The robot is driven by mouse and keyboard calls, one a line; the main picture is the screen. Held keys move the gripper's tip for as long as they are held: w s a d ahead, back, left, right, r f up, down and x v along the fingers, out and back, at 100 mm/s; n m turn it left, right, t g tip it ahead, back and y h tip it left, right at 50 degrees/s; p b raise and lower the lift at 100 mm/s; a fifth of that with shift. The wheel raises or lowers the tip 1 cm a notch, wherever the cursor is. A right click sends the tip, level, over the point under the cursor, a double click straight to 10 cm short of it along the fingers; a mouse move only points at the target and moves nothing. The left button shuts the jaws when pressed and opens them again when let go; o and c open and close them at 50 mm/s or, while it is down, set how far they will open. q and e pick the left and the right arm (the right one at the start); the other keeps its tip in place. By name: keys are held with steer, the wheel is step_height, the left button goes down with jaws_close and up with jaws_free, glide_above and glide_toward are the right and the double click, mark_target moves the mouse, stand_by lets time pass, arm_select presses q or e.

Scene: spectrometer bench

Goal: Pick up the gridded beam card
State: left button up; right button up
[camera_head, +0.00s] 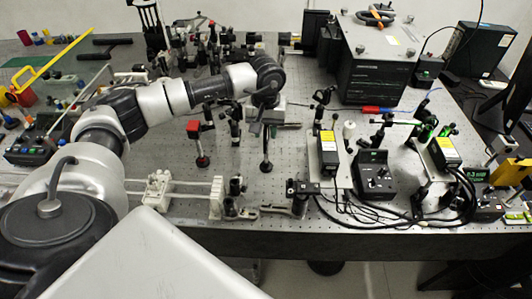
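My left arm reaches in from the left over the optical bench. Its wrist bends down, and my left gripper (264,108) points down above the middle of the bench. The fingers are small and dark against dark parts, so I cannot tell whether they are open or shut, or whether they hold anything. I cannot make out a gridded beam card with certainty in this view; it may be small or hidden among the optics or behind my arm. My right gripper is not in view.
The optical bench (290,212) is crowded. A red-topped post (200,145) stands left of my gripper. A large black-sided unit (372,75) stands at the back right. Laser modules (329,155), a control box (373,175) and cables fill the right. Bare bench shows around the middle.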

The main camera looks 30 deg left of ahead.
arm_select(q)
steer(key=shift+f, duration=0.1)
steer(key=shift+c, duration=0.3)
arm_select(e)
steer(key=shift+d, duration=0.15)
arm_select(q)
jaws_close()
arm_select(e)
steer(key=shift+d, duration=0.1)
